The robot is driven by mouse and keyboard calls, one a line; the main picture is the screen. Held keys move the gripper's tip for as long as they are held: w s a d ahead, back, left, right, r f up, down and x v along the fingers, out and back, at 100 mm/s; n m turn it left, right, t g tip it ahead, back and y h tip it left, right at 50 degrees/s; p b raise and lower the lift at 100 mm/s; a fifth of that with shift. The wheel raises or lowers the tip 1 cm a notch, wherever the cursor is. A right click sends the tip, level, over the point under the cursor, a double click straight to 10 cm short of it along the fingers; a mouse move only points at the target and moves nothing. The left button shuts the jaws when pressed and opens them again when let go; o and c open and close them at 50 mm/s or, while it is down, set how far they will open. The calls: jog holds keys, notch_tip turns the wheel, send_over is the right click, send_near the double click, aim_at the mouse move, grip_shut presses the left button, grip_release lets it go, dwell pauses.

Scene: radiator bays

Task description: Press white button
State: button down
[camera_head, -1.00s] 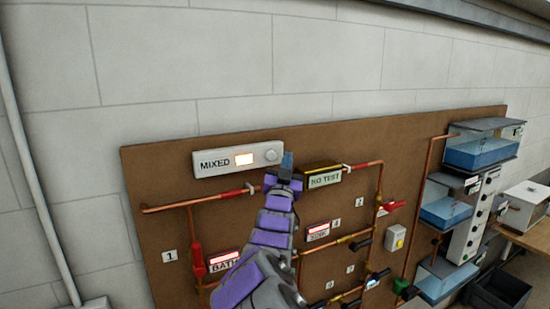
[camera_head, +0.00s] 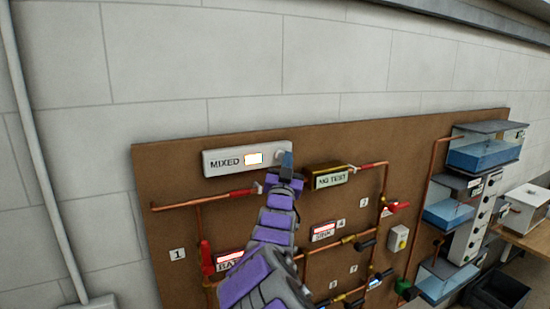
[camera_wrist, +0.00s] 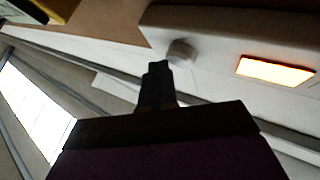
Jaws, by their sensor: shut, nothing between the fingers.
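The white button is a round, pale knob (camera_head: 280,155) at the right end of the white MIXED panel (camera_head: 220,168). My gripper (camera_head: 287,160) is shut and empty, with its dark tip partly covering the button in the head view. In the wrist view, the button (camera_wrist: 181,52) protrudes from the pale panel (camera_wrist: 220,30), just above and right of my shut fingertips (camera_wrist: 158,68). A small gap seems to show between them, but I cannot tell the depth for certain. The panel's lit display (camera_wrist: 275,71) glows orange-white to the right of the button there.
The panel is on a brown board (camera_head: 320,145) with copper pipes and red valves. A NO TEST box (camera_head: 330,178) stands close to the right of my gripper. Blue water tanks (camera_head: 483,153) are farther right. Bare wall lies above the board.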

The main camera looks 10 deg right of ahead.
jog(key=shift+w, duration=0.1)
jog(key=s+b, duration=0.5)
jog(key=s, duration=0.2)
jog(key=shift+d, duration=0.2)
dwell(2.1)
